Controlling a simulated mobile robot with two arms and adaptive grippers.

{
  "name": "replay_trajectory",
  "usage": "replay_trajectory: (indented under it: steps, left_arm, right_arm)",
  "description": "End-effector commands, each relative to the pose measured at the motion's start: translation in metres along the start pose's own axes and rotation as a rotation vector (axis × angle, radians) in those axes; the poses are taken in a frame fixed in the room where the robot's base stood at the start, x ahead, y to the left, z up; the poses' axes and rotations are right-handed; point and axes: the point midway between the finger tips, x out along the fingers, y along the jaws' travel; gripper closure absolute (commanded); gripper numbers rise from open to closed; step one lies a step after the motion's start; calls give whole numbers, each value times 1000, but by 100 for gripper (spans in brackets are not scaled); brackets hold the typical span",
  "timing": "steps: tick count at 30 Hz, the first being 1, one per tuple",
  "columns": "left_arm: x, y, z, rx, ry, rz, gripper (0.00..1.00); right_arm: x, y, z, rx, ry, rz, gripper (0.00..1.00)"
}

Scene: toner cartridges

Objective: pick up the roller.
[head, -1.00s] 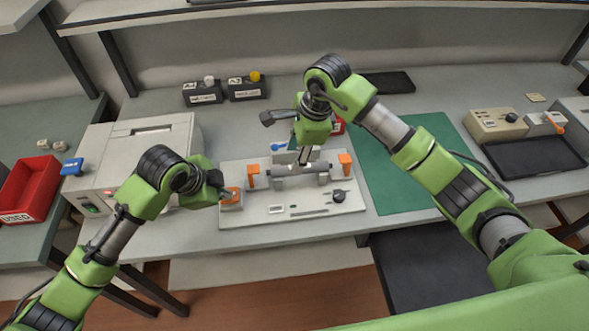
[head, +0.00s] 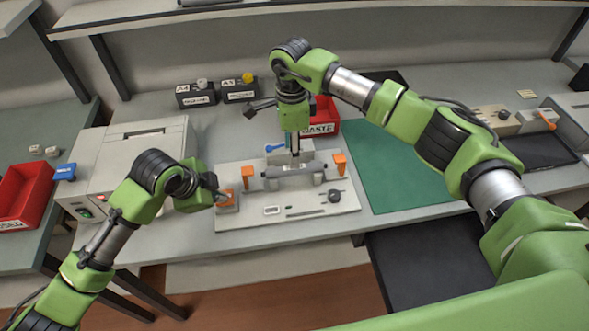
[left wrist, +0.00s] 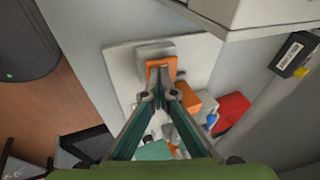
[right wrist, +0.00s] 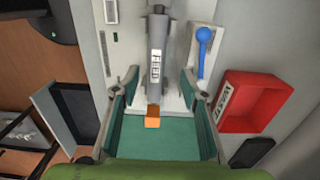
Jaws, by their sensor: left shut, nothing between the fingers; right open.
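The roller (head: 290,170) is a dark grey cylinder lying across the supports of a pale fixture plate (head: 235,180). In the right wrist view, the roller (right wrist: 156,60) carries a white label and lies lengthwise between the lines of the fingers. My right gripper (head: 294,152) points down over the roller in the head view. It is open and empty in the right wrist view (right wrist: 160,85); the gap to the roller is hard to judge. My left gripper (head: 221,195) is shut and empty, its tips at an orange block (left wrist: 160,68) on the plate's left end.
Orange posts (head: 339,162) stand near the roller's ends. A blue-handled part (right wrist: 204,50) lies beside it. A red waste bin (head: 325,115) stands behind, a green mat (head: 395,165) to the right, and a grey printer (head: 130,145) to the left.

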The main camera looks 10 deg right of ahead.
Motion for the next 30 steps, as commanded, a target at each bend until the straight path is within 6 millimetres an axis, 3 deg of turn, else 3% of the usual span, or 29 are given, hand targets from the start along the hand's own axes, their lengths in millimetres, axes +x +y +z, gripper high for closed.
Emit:
replay_trajectory:
  steps: [5, 13, 23, 27, 30]
  left_arm:
    - [2, 2, 1, 0, -3, 5, 100]
    - [1, 2, 1, 0, -3, 5, 100]
    - [2, 2, 1, 0, -3, 5, 100]
    - [2, 2, 1, 0, -3, 5, 100]
    - [2, 2, 1, 0, -2, 5, 100]
  right_arm:
    - [13, 2, -1, 0, -1, 1, 60]
    - [51, 8, -4, 0, -1, 2, 60]
    - [58, 7, -4, -1, -1, -2, 60]
    - [58, 7, -4, -1, -1, -1, 96]
    - [58, 7, -4, -1, -1, -1, 100]
